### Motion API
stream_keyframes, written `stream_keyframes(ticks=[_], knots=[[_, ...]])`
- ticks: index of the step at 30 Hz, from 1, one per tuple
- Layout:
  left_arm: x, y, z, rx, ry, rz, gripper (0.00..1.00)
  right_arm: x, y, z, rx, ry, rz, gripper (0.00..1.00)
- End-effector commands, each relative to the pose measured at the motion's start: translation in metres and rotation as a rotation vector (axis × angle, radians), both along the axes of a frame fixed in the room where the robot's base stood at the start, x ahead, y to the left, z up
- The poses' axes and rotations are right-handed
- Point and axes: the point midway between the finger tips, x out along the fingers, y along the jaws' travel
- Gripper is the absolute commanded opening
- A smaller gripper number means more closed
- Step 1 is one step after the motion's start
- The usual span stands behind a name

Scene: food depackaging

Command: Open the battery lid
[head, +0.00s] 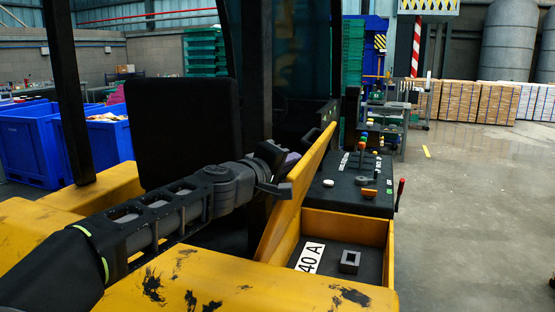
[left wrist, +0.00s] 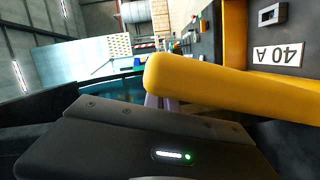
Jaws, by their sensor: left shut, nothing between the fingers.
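The yellow battery lid (head: 294,198) stands raised and tilted at the left side of the open battery compartment (head: 345,225). Inside the compartment are a white "40 A" label (head: 310,257) and a small dark square fitting (head: 350,261). My left gripper (head: 290,160) is at the lid's left, outer side, near its upper part; its fingertips are partly hidden. In the left wrist view the lid (left wrist: 225,85) crosses in front of the purplish fingers (left wrist: 155,101), which are shut and empty. I cannot tell whether they touch the lid. My right gripper is out of view.
A black control panel (head: 350,185) with levers and knobs lies behind the compartment. A black seat back (head: 183,130) and dark posts stand around my left arm. Blue bins (head: 30,145) are at the far left. Open concrete floor (head: 475,210) is at the right.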

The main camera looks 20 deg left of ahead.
Motion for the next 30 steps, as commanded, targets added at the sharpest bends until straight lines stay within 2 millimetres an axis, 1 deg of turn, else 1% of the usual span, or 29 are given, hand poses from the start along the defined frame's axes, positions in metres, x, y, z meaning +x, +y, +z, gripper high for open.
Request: stream_keyframes(ticks=[8, 11, 14, 21, 24, 27, 30], knots=[[-0.001, 0.001, 0.000, -0.002, 0.001, -0.001, 0.00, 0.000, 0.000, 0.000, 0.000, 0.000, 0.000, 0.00], [-0.006, 0.002, 0.000, 0.000, 0.000, 0.000, 0.00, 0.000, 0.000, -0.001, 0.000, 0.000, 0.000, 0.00], [-0.017, 0.004, 0.002, 0.000, -0.001, 0.001, 0.00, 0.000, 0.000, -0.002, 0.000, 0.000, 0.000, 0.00], [-0.057, 0.011, 0.005, 0.000, -0.002, 0.002, 0.00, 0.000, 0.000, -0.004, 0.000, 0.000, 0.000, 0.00], [-0.069, 0.013, 0.006, 0.000, -0.001, 0.000, 0.00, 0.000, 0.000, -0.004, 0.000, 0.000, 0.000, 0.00], [-0.076, 0.013, 0.006, -0.001, -0.001, 0.000, 0.00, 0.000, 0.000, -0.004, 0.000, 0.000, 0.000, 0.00], [-0.077, 0.013, 0.006, -0.001, 0.001, -0.002, 0.00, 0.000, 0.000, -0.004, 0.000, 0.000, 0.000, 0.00]])
